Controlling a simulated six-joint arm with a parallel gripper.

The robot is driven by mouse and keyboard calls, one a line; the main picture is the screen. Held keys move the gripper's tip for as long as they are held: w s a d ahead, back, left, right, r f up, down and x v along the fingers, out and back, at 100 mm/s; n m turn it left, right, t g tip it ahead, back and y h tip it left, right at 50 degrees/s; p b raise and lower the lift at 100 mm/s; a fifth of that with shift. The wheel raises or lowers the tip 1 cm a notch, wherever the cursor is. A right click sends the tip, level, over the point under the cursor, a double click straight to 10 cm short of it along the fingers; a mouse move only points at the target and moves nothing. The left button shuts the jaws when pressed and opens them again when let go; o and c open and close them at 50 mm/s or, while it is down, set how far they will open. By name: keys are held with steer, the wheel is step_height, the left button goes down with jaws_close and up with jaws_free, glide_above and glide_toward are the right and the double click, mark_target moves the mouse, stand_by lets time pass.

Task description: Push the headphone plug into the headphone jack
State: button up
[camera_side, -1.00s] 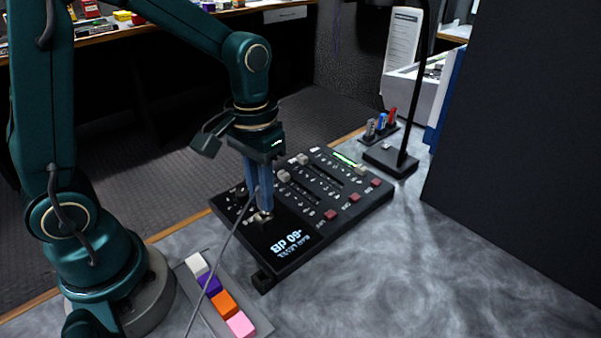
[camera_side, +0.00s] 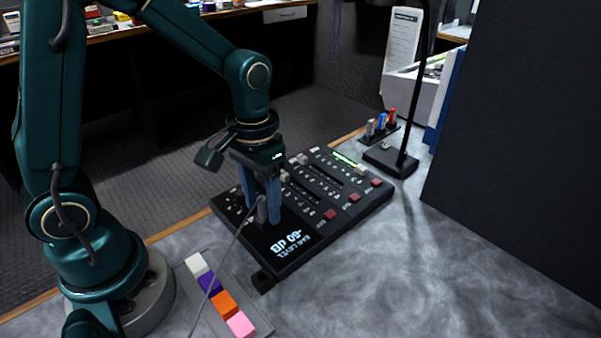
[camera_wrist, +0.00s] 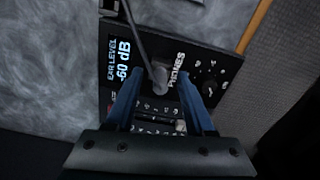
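The grey headphone plug (camera_side: 262,208) stands about upright at the panel of the black mixer (camera_side: 318,228), its cable running off toward the front. In the wrist view the plug (camera_wrist: 160,73) sits beside the PHONES label (camera_wrist: 177,68). It covers the headphone jack, so I cannot tell how deep it sits. My gripper (camera_side: 263,212) is low over the panel with its blue fingers apart, one on each side of the plug. In the wrist view my gripper (camera_wrist: 158,80) shows gaps between both fingertips and the plug.
The mixer display (camera_side: 288,242) reads EAR LEVEL -60 dB. A tray with coloured blocks (camera_side: 222,302) lies at the front left. A lamp stand (camera_side: 390,160) and a holder with markers (camera_side: 380,125) stand behind the mixer. The grey tabletop (camera_side: 400,270) at right is clear.

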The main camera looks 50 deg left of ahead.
steer(key=shift+r, duration=2.6)
step_height(320, 180, up, 5)
steer(key=s+t, duration=0.2)
steer(key=t, duration=0.1)
steer(key=m+t, duration=0.2)
steer(key=t, duration=0.1)
glide_toward(262, 198)
steer(key=shift+s+d+r, duration=0.15)
steer(key=shift+s+r, duration=0.1)
steer(key=shift+s, duration=0.55)
steer(key=shift+s+d+r, duration=0.1)
steer(key=shift+s+r, duration=0.1)
steer(key=shift+s, duration=0.55)
